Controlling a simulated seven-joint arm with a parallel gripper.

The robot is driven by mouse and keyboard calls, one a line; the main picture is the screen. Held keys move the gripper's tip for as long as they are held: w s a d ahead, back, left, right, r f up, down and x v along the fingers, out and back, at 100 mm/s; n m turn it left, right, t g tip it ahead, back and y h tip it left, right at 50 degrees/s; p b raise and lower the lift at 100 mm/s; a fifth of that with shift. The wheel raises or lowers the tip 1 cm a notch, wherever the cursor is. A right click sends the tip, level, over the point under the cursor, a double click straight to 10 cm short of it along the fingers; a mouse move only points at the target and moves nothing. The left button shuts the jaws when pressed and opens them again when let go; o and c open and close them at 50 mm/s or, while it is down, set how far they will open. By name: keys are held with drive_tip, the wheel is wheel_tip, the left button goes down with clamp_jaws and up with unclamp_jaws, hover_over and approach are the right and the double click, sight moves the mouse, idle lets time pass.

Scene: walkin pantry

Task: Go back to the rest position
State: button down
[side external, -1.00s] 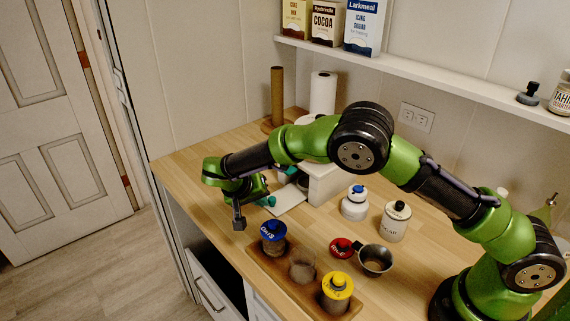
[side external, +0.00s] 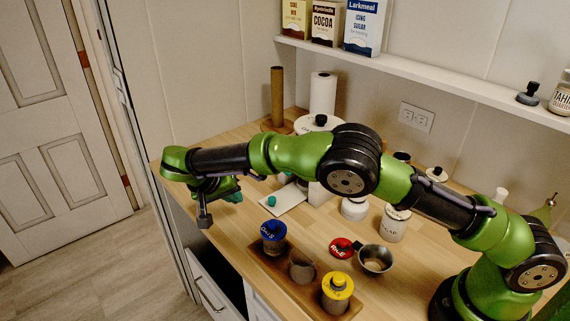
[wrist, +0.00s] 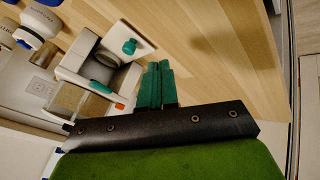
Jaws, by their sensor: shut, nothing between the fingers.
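My gripper (side external: 237,197) is at the left of the side view, above the left front part of the wooden counter. Its teal fingers also show in the wrist view (wrist: 158,66). They are together, with nothing between them. The fingers are apart from the white device with a teal knob (wrist: 129,47), which lies beyond them in the wrist view. My arm stretches across the counter from the right to this end.
A wooden rack (side external: 262,262) at the front edge holds a blue-lidded jar (side external: 273,237), an open jar (side external: 302,266) and a yellow-lidded jar (side external: 337,291). A red lid (side external: 341,248), a metal cup (side external: 375,259) and white canisters stand near my arm. The shelf (side external: 440,83) runs behind.

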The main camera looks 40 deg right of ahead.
drive_tip(key=w+v, duration=0.1)
drive_tip(key=v, duration=0.3)
drive_tip(key=s+d+r+t+y, duration=0.2)
drive_tip(key=s+d+r, duration=0.3)
drive_tip(key=s, duration=0.4)
drive_tip(key=s+d+r+n+t+y, duration=0.1)
drive_tip(key=s+d+r+y, duration=0.3)
drive_tip(key=s, duration=0.6)
drive_tip(key=s+d+r+n+t+y, duration=0.1)
drive_tip(key=s+d+r, duration=0.4)
drive_tip(key=s, duration=0.5)
drive_tip(key=d+t+y, duration=0.1)
drive_tip(key=d+y, duration=0.1)
drive_tip(key=shift+s+d+r+t, duration=0.25)
drive_tip(key=shift+d+r+t, duration=0.05)
drive_tip(key=shift+d+r, duration=0.05)
